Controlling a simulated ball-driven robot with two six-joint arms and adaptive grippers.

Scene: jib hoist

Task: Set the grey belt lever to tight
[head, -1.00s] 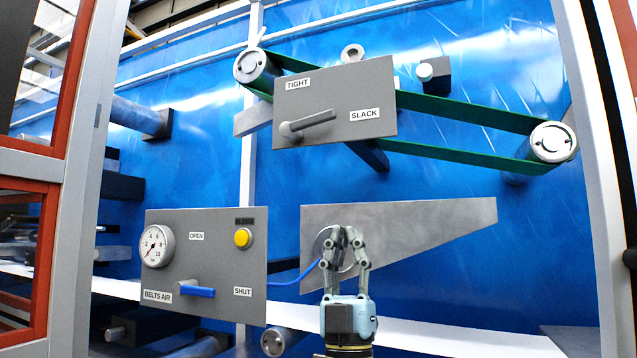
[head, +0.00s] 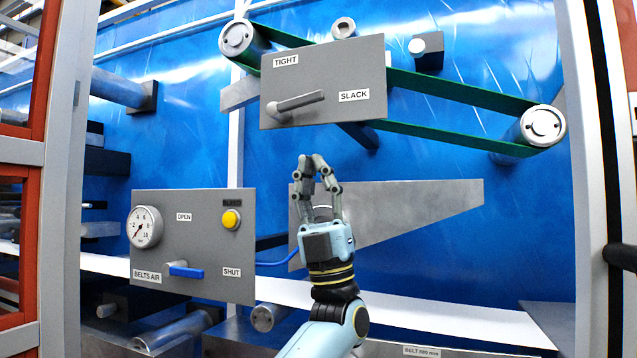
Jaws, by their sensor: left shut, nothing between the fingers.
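The grey belt lever (head: 299,101) sits on a grey panel (head: 345,75) in the upper middle. Its handle points right toward the SLACK label (head: 354,96); the TIGHT label (head: 286,60) is above its pivot. A green belt (head: 455,89) runs behind the panel between rollers. My left gripper (head: 312,160) is shut and empty, pointing up, below the lever and apart from it. My right gripper is not in view.
A lower left panel (head: 192,256) carries a gauge (head: 145,227), a yellow button (head: 231,219) and a blue-handled lever (head: 186,271). A grey tapered plate (head: 410,210) lies behind my gripper. An orange-framed door (head: 40,80) stands at the left, a pale post (head: 590,180) at the right.

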